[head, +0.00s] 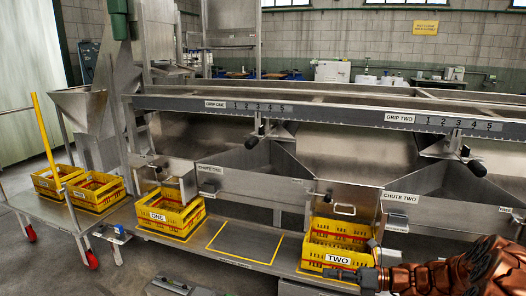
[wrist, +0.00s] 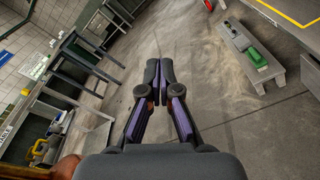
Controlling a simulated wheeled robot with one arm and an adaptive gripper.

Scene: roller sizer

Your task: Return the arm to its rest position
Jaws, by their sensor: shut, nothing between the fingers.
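My arm comes in at the lower right of the head view, copper-coloured. My gripper (head: 345,275) shows dark at its end, in front of the yellow crate labelled TWO (head: 337,259). In the wrist view my gripper (wrist: 159,68) has its two dark fingers together at the tips, with nothing between them. It hangs over bare concrete floor. Whether the gripper touches crate TWO cannot be told from the head view, but the wrist view shows only floor beyond the fingertips.
The steel roller sizer (head: 300,109) fills the middle. Yellow crate ONE (head: 170,222) stands on the low shelf, left of an empty yellow-outlined spot (head: 245,243). A trolley (head: 45,207) carries two yellow crates at left. A low grey bench (wrist: 250,62) holds a green item. Floor between is clear.

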